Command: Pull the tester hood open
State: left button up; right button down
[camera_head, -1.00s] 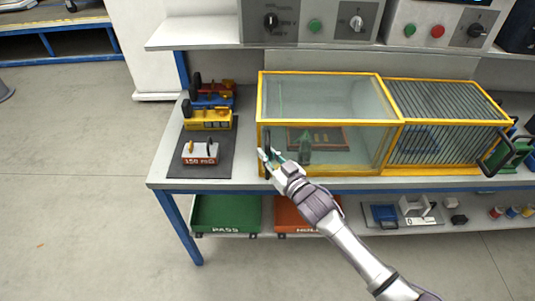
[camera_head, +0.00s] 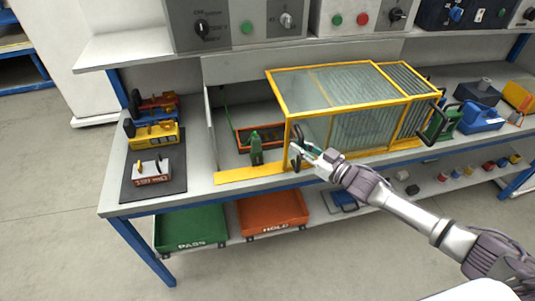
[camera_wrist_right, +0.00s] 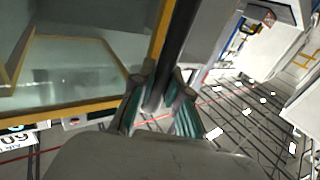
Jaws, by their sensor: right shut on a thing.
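The tester hood (camera_head: 345,86) is a clear box with a yellow frame. It stands over the right part of the tester, overlapping the ribbed section (camera_head: 418,82). The left part of the tester is uncovered, with a green fixture (camera_head: 256,148) and an orange-edged tray (camera_head: 243,136) in the open. My right gripper (camera_head: 302,154) is at the hood's front left corner, shut on the dark hood handle (camera_head: 296,140). In the right wrist view the handle (camera_wrist_right: 176,55) runs between the fingers (camera_wrist_right: 160,102). My left gripper is not in view.
A green PASS bin (camera_head: 190,228) and an orange HOLD bin (camera_head: 272,212) sit below. Green and blue tools (camera_head: 480,116) stand right of the hood.

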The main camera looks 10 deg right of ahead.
jog(key=d+b, duration=0.1)
jog(key=d, duration=0.8)
jog(key=shift+b, duration=0.4)
jog(key=c, duration=1.1)
grip_release()
jog(key=shift+c, duration=0.2)
jog(key=v, duration=1.2)
